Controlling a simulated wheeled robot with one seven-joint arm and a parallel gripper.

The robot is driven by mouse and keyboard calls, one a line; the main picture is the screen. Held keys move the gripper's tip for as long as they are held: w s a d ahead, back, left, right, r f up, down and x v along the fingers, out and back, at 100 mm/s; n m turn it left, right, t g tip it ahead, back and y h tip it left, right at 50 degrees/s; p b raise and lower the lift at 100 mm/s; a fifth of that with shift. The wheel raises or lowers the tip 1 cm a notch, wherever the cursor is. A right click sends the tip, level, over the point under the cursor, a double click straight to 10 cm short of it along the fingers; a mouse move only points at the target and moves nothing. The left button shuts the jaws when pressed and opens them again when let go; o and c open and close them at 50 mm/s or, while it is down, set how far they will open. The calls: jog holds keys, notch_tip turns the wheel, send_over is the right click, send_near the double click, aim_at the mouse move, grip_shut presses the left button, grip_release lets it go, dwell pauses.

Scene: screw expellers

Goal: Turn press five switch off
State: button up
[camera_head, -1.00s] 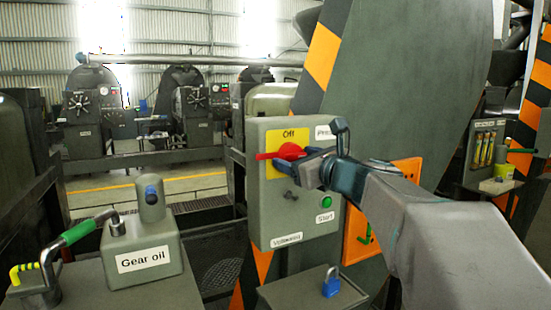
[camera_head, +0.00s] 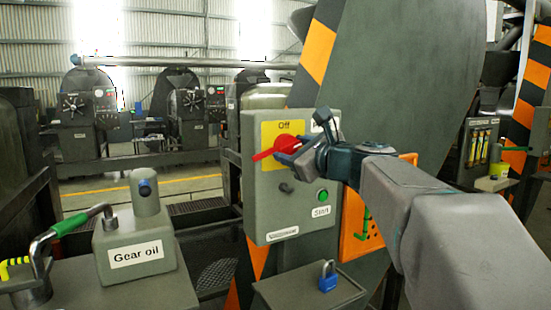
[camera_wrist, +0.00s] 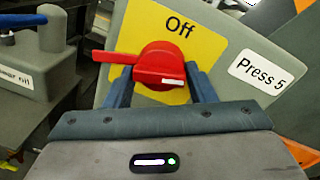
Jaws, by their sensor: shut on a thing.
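The red rotary switch (camera_head: 289,144) sits on a yellow plate (camera_head: 269,131) marked "Off" on the front of a grey control box (camera_head: 262,205). Its handle points left and slightly down in the head view. In the wrist view the red knob (camera_wrist: 160,64) lies between my two fingers, and its handle sticks out to the left. A "Press 5" label (camera_wrist: 267,76) is to the right of the plate. My gripper (camera_head: 286,153) reaches in from the right and is shut on the knob, partly hiding it in the head view.
A green button (camera_head: 323,195) and a "Start" label are low on the box. A blue padlock (camera_head: 328,281) rests on a ledge below. A "Gear oil" tank (camera_head: 138,250) with a green-handled lever stands at left. Presses stand behind.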

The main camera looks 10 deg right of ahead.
jog(key=n+b, duration=0.3)
jog(key=n, duration=0.1)
jog(key=shift+h, duration=0.4)
jog(key=n+b, duration=0.2)
jog(key=n, duration=0.2)
jog(key=shift+r+b, duration=0.2)
jog(key=shift+b, duration=0.15)
jog(key=n+b, duration=0.2)
jog(key=n, duration=0.1)
jog(key=shift+r+h, duration=0.1)
jog(key=shift+h, duration=0.2)
jog(key=shift+r+n+b, duration=0.2)
jog(key=shift+n+b, duration=0.5)
jog(key=shift+n, duration=0.5)
jog(key=shift+s+r, duration=0.1)
jog(key=o, duration=0.9)
jog(key=shift+f, duration=0.2)
